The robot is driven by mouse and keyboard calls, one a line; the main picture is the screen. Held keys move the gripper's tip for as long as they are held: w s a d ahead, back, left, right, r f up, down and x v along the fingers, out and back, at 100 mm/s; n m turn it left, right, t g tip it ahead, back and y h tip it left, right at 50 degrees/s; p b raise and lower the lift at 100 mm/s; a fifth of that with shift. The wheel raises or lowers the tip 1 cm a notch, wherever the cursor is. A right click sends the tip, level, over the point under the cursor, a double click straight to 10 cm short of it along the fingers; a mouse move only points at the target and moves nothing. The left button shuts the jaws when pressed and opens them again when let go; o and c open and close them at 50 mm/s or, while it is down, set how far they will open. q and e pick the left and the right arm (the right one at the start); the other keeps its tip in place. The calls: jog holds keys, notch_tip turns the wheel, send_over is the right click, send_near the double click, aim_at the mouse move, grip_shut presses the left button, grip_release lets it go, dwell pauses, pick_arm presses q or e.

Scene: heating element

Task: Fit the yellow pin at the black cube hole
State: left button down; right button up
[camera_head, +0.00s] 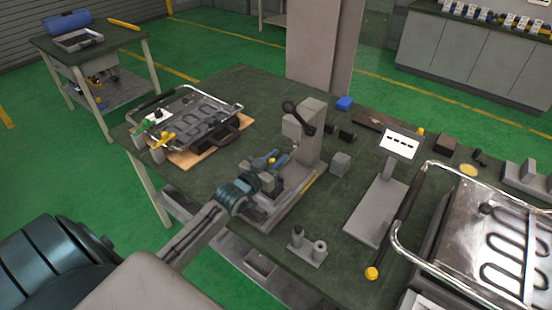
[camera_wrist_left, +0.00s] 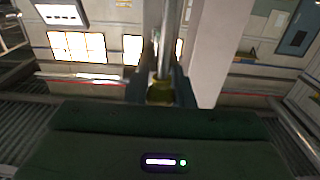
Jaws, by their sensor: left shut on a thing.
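My left gripper (camera_head: 272,163) is beside the grey press at the middle of the table, its blue fingers shut. A small yellow thing, seemingly the yellow pin (camera_head: 271,160), shows between the fingertips. In the left wrist view the dark fingers (camera_wrist_left: 161,75) flank a yellow piece (camera_wrist_left: 160,92), with a metal rod upright behind it. Small black cubes (camera_head: 347,133) stand right of the press column, apart from the gripper; I cannot make out a hole in them. My right gripper is not in view.
The grey press (camera_head: 311,140) with a black lever stands close to my left gripper. A heating element on a frame (camera_head: 200,115) lies at left, another (camera_head: 500,240) at right. A grey cube (camera_head: 340,163), a two-peg block (camera_head: 307,250) and a sign stand (camera_head: 375,211) are nearby.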

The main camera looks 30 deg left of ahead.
pick_arm(q)
jog(key=shift+f+b, duration=1.7)
jog(key=shift+f, duration=0.15)
jog(key=c, duration=1.2)
grip_release()
jog(key=shift+f, duration=0.1)
jog(key=shift+o, duration=0.2)
